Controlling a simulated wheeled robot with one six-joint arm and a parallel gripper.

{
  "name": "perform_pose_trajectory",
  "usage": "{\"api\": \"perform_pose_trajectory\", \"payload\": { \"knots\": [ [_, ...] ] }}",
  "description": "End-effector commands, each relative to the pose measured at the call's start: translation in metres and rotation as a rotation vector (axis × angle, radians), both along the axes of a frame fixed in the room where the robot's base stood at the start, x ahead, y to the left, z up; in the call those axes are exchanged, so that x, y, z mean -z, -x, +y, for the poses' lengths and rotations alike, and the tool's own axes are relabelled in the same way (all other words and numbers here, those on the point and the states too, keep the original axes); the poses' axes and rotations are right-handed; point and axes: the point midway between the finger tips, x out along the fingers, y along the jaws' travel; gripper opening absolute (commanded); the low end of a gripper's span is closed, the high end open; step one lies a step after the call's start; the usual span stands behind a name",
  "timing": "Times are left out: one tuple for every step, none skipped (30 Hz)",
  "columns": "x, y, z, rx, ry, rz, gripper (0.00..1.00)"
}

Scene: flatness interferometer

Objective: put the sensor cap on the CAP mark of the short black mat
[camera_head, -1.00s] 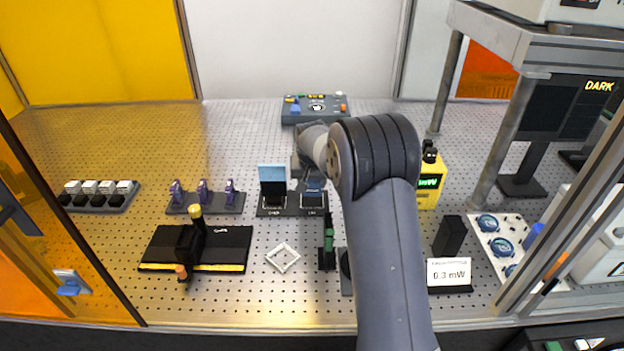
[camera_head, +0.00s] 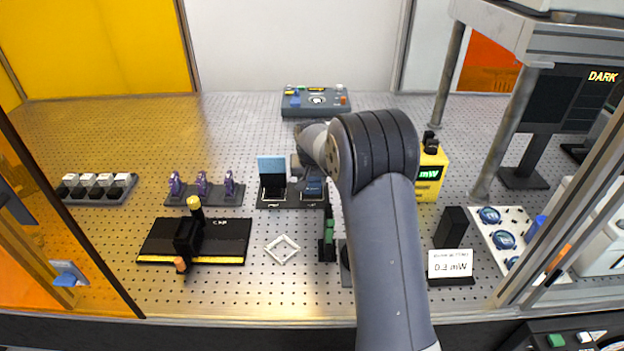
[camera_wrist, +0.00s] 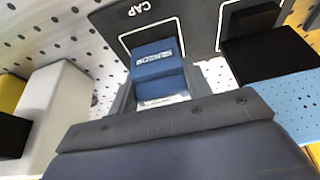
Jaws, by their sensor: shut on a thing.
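The sensor cap (camera_wrist: 157,72) is a blue block with white lettering. My gripper (camera_wrist: 160,90) is shut on it, with one dark finger on each side. The short black mat (camera_wrist: 185,18) shows a white CAP lettering and a white outline; the cap is at that outline, its far edge inside it. I cannot tell whether it touches the mat. In the head view the cap (camera_head: 314,187) is at the right end of the short mat (camera_head: 290,205), and my arm partly hides my gripper (camera_head: 303,168).
A blue panel on a black block (camera_head: 271,172) stands on the mat's left place, close beside my gripper. Purple clips (camera_head: 202,186) stand further left. A green-and-black piece (camera_head: 329,240) and a white square frame (camera_head: 282,249) are in front. The yellow meter (camera_head: 430,172) is right.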

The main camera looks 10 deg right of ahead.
Motion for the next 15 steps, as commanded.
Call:
{"api": "perform_pose_trajectory", "payload": {
  "knots": [
    [0.0013, 0.0001, 0.0, 0.0, 0.0, 0.0, 0.25],
    [0.0017, 0.0, 0.0, 0.0, 0.0, 0.0, 0.25],
    [0.0023, 0.0, 0.0, 0.0, 0.0, 0.0, 0.25],
    [0.0026, 0.0, 0.0, 0.0, 0.0, 0.0, 0.25],
    [0.003, 0.0001, 0.0, 0.0, 0.0, 0.0, 0.25],
    [0.0035, 0.0, 0.0, 0.0, 0.0, 0.0, 0.25],
    [0.0038, 0.0, 0.0, 0.0, 0.0, 0.0, 0.25],
    [0.0042, 0.0, 0.0, 0.0, 0.0, 0.0, 0.25],
    [0.0047, 0.0, 0.0, 0.0, 0.0, 0.0, 0.25],
    [0.005, 0.0001, 0.0, 0.0, 0.0, 0.0, 0.25],
    [0.0054, 0.0, 0.0, 0.0, 0.0, 0.0, 0.25],
    [0.0059, 0.0001, 0.0, 0.0, 0.0, 0.0, 0.25],
    [0.0063, 0.0, 0.0, 0.0, 0.0, 0.0, 0.25],
    [0.0057, 0.0, 0.0, 0.0, 0.0, 0.0, 0.48],
    [0.0055, 0.0, 0.0, 0.0, 0.0, 0.0, 0.52]
  ]
}}
